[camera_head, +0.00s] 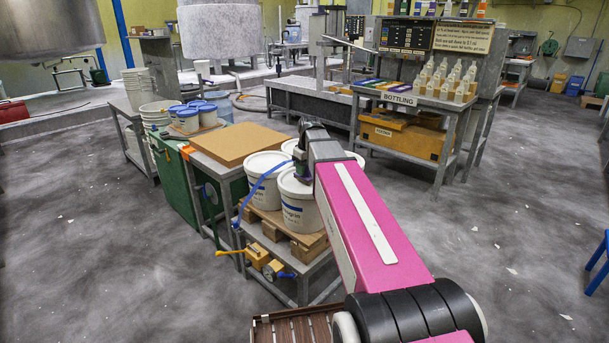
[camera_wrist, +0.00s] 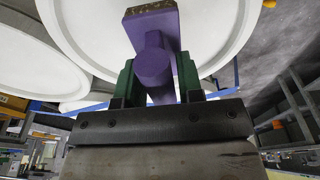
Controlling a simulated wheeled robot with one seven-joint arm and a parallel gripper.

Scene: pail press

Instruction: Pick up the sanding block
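The sanding block (camera_wrist: 153,62) is purple, with a rounded grip and a brown, gritty-looking end. It shows in the wrist view above a white pail lid (camera_wrist: 85,30). My gripper (camera_wrist: 158,70) has its green fingers on either side of the purple grip. The fingers are close to it, but I cannot tell whether both press on it. Whether the block rests on the lid is also unclear. In the head view, my gripper (camera_head: 301,168) points down over the white pails (camera_head: 299,208), and my arm hides most of the block.
The pails stand on a wooden pallet (camera_head: 290,238) on a metal stand. A brown board (camera_head: 238,144) lies on the bench to the left, with blue-lidded tubs (camera_head: 187,121) behind. The bottling table (camera_head: 400,97) stands beyond. Open floor (camera_head: 500,230) lies to the right.

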